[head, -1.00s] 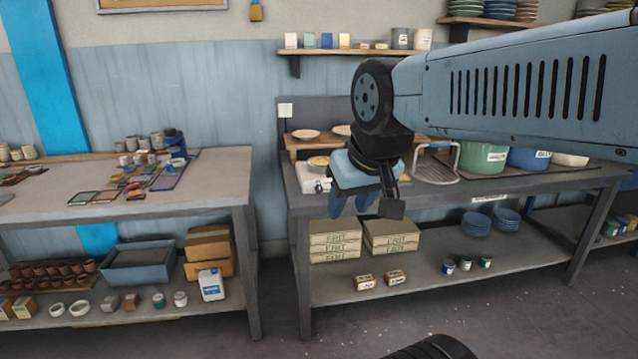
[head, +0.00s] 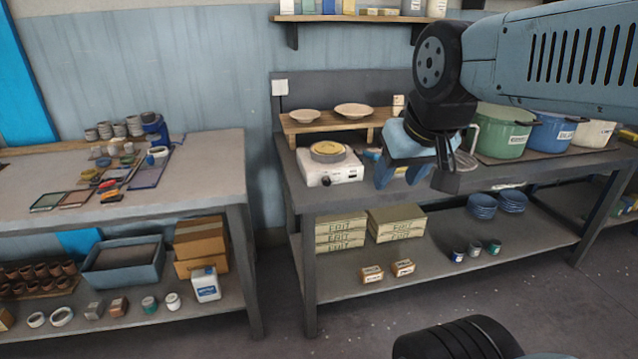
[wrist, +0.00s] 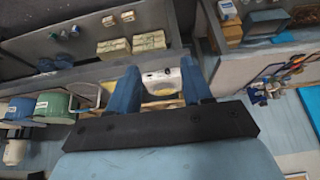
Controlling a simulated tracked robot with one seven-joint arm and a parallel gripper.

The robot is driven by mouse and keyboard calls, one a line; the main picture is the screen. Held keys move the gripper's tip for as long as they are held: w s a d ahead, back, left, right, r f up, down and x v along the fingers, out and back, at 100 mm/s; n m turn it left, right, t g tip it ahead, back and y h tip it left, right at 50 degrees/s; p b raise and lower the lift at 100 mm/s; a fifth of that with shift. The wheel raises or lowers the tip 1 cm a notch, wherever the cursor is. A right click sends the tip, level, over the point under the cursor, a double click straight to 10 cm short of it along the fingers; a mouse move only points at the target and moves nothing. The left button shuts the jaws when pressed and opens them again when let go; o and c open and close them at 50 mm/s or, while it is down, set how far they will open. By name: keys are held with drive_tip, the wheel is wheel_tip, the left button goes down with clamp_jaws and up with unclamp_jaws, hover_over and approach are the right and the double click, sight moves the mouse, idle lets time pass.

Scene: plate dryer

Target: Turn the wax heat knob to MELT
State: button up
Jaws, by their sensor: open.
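A white wax heater (head: 331,172) with a round yellowish-topped pan (head: 328,152) stands on the grey bench at the back right. A small dark knob (head: 327,182) seems to be on its front face; its setting and markings are too small to read. My gripper (head: 399,180) is open and empty, with blue fingers, to the right of the heater and apart from it in the picture. In the wrist view, my gripper (wrist: 159,68) has part of the white heater (wrist: 160,78) showing between its fingers, beyond them. The knob cannot be made out there.
A wooden riser (head: 300,127) with two shallow bowls stands behind the heater. Green (head: 500,135) and blue (head: 550,135) pots stand farther right on the bench. Boxes (head: 340,232) sit on the shelf below. A separate table (head: 200,190) with small pots and tools is at left.

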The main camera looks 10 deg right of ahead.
drive_tip(key=shift+o, duration=0.7)
drive_tip(key=shift+w+f, duration=0.1)
drive_tip(key=shift+w, duration=0.2)
drive_tip(key=w+d+f+n, duration=0.3)
drive_tip(key=w+f+n, duration=0.2)
drive_tip(key=w+f, duration=1.3)
drive_tip(key=w+d+f+n+t+h, duration=0.15)
drive_tip(key=w+f+n, duration=0.25)
drive_tip(key=w+f, duration=0.5)
drive_tip(key=n+t+y, duration=0.2)
drive_tip(key=n+t, duration=0.9)
drive_tip(key=n, duration=1.6)
approach(327, 182)
drive_tip(key=shift+h, duration=0.25)
drive_tip(key=w, duration=0.8)
drive_tip(key=shift+w+a, duration=0.15)
drive_tip(key=shift+w, duration=0.05)
